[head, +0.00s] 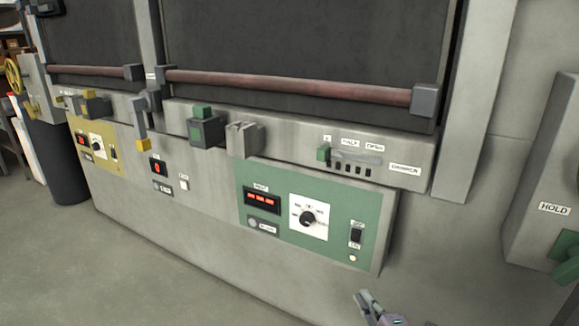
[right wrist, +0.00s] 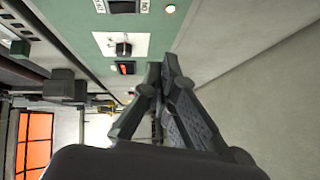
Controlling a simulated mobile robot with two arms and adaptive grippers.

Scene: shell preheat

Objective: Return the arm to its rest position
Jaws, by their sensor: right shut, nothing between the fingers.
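My right gripper (head: 370,302) shows at the bottom edge of the head view, in front of and below the green control panel (head: 372,232). In the right wrist view my right gripper (right wrist: 163,70) has its fingertips together with nothing between them. There the green panel (right wrist: 85,35) lies beyond the fingertips, and I see no contact with it. Most of the right arm is outside the head view. My left gripper is in neither view.
The grey machine carries a black dial (head: 308,217), a red display (head: 262,200) and a rocker switch (head: 355,236). Reddish bars (head: 290,87) run across its dark doors. A HOLD box (head: 548,170) with a green handle stands at right. Open floor (head: 120,275) lies at lower left.

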